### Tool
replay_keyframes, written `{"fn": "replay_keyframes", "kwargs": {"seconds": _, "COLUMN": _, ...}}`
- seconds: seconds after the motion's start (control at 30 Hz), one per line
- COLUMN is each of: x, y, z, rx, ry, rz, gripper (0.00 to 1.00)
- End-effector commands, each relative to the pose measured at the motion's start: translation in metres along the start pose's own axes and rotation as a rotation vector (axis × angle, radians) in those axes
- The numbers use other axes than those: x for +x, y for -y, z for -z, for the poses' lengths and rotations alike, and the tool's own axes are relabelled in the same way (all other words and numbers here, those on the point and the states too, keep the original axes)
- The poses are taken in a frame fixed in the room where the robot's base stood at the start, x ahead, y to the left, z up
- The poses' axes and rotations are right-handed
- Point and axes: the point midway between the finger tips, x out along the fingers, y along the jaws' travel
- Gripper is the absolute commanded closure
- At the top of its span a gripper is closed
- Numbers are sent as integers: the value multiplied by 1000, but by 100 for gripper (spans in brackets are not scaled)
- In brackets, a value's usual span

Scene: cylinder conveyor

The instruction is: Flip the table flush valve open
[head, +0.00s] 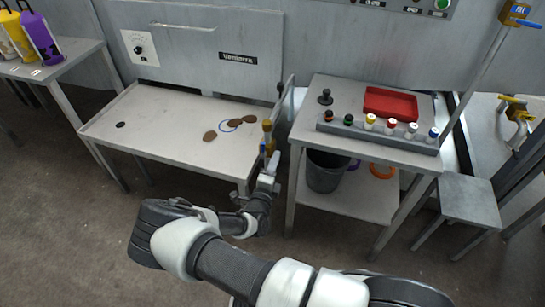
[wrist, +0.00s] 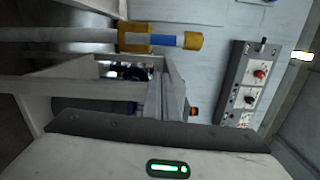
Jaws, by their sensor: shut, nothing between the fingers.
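The table flush valve (head: 267,128) is a brass-yellow fitting with blue on it, at the right front end of the low grey table (head: 165,152). In the wrist view the valve (wrist: 135,37) is above the fingers, with its blue part (wrist: 167,40) lying roughly in line with the grey pipe. My gripper (head: 271,163) is just below the valve in the head view. In the wrist view my gripper (wrist: 168,88) is shut, with nothing between its fingers. The fingers appear apart from the valve; the exact gap is hard to tell.
Brown pieces (head: 236,121) lie on the low table. To the right stands a side table (head: 300,135) with a red tray (head: 390,104) and several colour-capped bottles. A grey bucket (head: 325,172) is beneath. Another blue-handled valve (head: 515,12) is at upper right. Floor at left is clear.

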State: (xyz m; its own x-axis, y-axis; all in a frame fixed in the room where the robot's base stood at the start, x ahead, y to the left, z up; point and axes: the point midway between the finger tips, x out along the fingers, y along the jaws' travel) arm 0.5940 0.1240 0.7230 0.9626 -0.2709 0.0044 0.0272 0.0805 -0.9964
Motion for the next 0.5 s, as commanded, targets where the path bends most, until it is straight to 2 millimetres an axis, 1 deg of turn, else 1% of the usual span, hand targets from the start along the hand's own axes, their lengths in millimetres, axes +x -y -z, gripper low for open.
{"fn": "replay_keyframes", "kwargs": {"seconds": 0.03, "x": -13, "y": 0, "z": -1, "rx": 0, "ry": 2, "rz": -4, "gripper": 100}}
{"fn": "replay_keyframes", "kwargs": {"seconds": 0.1, "x": -31, "y": 1, "z": -1, "rx": -2, "ry": 3, "rz": -3, "gripper": 100}}
{"fn": "replay_keyframes", "kwargs": {"seconds": 0.2, "x": -54, "y": 1, "z": 0, "rx": -2, "ry": 2, "rz": -3, "gripper": 100}}
{"fn": "replay_keyframes", "kwargs": {"seconds": 0.33, "x": -78, "y": 0, "z": 0, "rx": -1, "ry": 1, "rz": -2, "gripper": 100}}
{"fn": "replay_keyframes", "kwargs": {"seconds": 0.5, "x": -96, "y": 0, "z": 0, "rx": 0, "ry": -1, "rz": -2, "gripper": 100}}
